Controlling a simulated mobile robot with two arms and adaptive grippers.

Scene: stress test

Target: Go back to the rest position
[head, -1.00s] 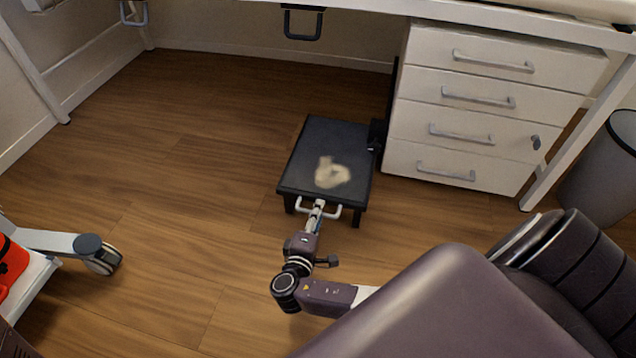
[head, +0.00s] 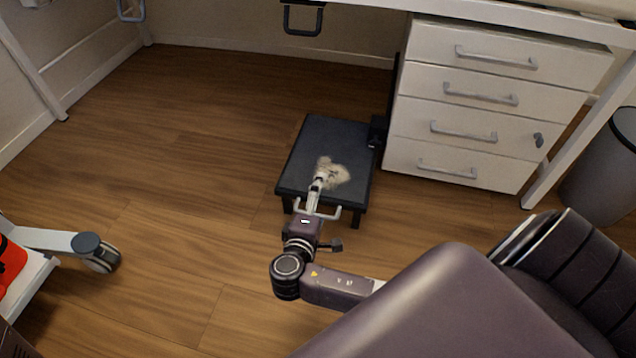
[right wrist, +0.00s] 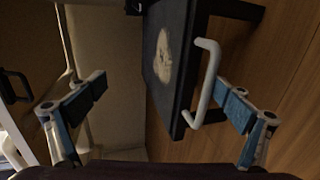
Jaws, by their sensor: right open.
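My right gripper (head: 317,186) is open and empty at the near edge of a low black step stool (head: 318,135). In the head view its fingers overlap the stool's front edge and pale handle (head: 336,212). In the right wrist view my right gripper (right wrist: 165,95) has its two blue-padded fingers wide apart. The handle (right wrist: 211,75) shows between them, nearer the right finger; I cannot tell whether they touch. A beige patch (head: 336,176) lies on the stool top, partly behind the gripper. My left gripper is not in view.
A white drawer cabinet (head: 480,115) stands right of the stool, under a desk. A grey bin (head: 602,170) is at the far right. A wheeled cart (head: 42,240) with a red item is at the left.

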